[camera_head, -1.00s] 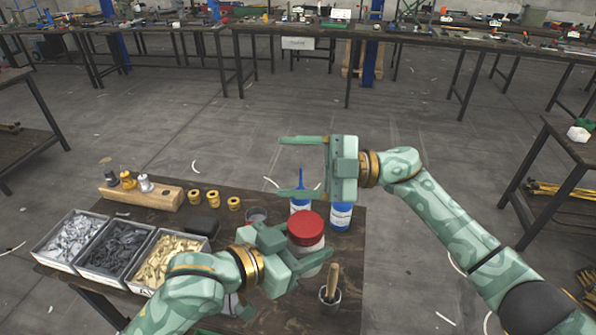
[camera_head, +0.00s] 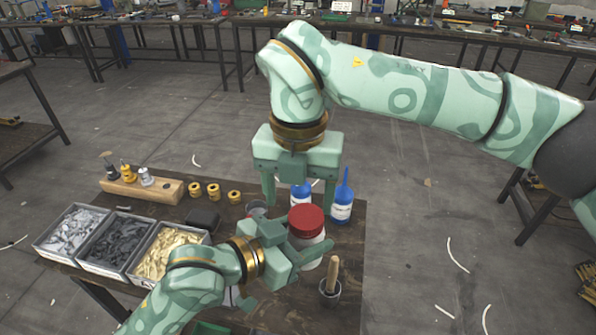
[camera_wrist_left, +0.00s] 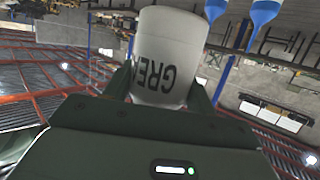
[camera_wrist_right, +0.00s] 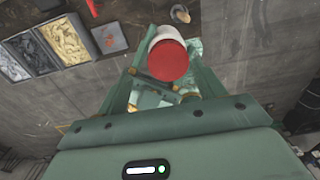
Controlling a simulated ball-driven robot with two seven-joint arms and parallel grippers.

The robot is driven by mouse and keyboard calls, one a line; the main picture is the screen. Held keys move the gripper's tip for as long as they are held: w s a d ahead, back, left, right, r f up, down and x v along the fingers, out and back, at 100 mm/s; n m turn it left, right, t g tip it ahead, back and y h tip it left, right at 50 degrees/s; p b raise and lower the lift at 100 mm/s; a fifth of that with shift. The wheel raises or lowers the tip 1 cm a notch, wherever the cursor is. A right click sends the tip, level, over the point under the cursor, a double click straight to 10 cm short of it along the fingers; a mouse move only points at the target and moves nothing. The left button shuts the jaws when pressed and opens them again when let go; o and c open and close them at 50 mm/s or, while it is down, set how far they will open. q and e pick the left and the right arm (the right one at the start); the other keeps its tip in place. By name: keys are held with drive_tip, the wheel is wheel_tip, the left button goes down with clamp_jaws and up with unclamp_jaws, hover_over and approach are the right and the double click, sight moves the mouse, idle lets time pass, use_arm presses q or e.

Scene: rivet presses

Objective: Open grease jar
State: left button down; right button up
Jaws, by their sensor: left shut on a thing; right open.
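The grease jar (camera_head: 310,247) is white with a red lid (camera_head: 306,221) on top. My left gripper (camera_head: 300,250) is shut on the jar's body from the side. In the left wrist view the jar (camera_wrist_left: 168,62) is between the fingers, its lettering upside down. My right gripper (camera_head: 306,200) points down above the jar, open, with its fingers to either side of the lid in the head view. In the right wrist view the red lid (camera_wrist_right: 169,61) lies between the spread fingers and no contact shows. The jar's underside is hidden.
Two blue-capped bottles (camera_head: 342,205) stand just behind the jar. Bins of rivets (camera_head: 110,243), a wooden block (camera_head: 140,190) and brass rings (camera_head: 214,191) occupy the table's left side.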

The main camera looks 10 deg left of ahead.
sight(301, 220)
drive_tip(key=shift+f, duration=1.5)
drive_tip(key=shift+s+a+f, duration=0.1)
drive_tip(key=shift+s, duration=0.05)
drive_tip(key=c, duration=1.4)
clamp_jaws()
drive_tip(key=n, duration=0.4)
drive_tip(key=shift+s, duration=0.15)
drive_tip(key=n, duration=0.3)
drive_tip(key=shift+s+d, duration=0.15)
drive_tip(key=shift+d, duration=0.05)
drive_tip(key=n, duration=0.6)
drive_tip(key=shift+s+d, duration=0.15)
drive_tip(key=shift+d, duration=0.1)
